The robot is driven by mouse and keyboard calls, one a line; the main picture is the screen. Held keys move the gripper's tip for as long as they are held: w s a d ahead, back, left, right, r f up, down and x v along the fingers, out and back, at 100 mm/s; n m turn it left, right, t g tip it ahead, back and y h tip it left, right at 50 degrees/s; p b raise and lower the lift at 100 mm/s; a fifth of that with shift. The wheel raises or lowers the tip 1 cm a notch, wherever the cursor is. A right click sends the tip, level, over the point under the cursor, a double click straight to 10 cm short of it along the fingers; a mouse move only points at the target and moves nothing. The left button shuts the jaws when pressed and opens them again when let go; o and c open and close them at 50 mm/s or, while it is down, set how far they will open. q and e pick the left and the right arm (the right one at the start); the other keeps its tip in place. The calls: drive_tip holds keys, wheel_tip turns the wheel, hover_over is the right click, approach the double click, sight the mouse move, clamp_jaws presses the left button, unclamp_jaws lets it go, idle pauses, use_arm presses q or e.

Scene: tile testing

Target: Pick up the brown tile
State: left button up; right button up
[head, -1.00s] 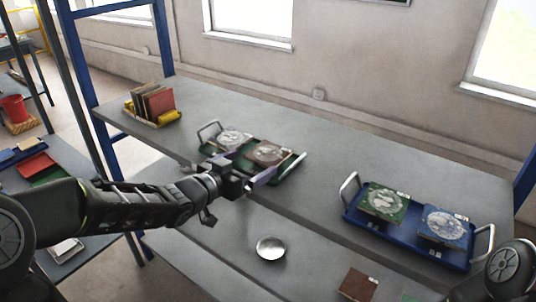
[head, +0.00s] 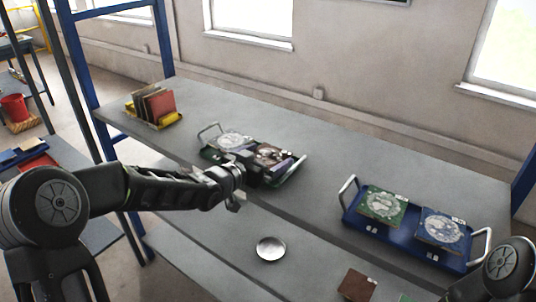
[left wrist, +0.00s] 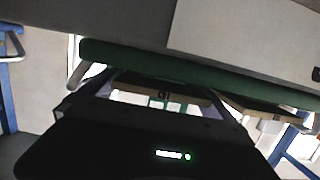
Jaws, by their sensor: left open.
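The brown tile (head: 268,152) with a pale round pattern lies in the right part of a green tray (head: 299,163) on the upper shelf. My left gripper (head: 262,166) is open at the tray's front, beside the brown tile and partly covering it. I cannot tell whether it touches the tile. In the left wrist view the tray's green edge (left wrist: 200,65) crosses above the open fingers, and a thin tile edge with a label (left wrist: 165,95) shows between them. My right gripper is out of view.
A pale tile (head: 235,139) lies in the tray's left part. A blue tray (head: 357,227) holds a green tile (head: 383,204) and a blue tile (head: 444,229). A yellow rack (head: 172,120) stands left. A metal bowl (head: 271,248) and plain brown tile (head: 357,285) are lower down.

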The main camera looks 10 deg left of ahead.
sight(268, 155)
use_arm(q)
drive_tip(key=shift+w+d+f, duration=0.1)
drive_tip(key=shift+w+d, duration=0.05)
drive_tip(key=shift+w, duration=0.1)
idle(0.4)
drive_tip(key=c, duration=1.3)
drive_tip(key=shift+r, duration=0.2)
wheel_tip(268, 155, up, 10)
drive_tip(key=shift+f+p, duration=0.1)
drive_tip(key=shift+p, duration=0.2)
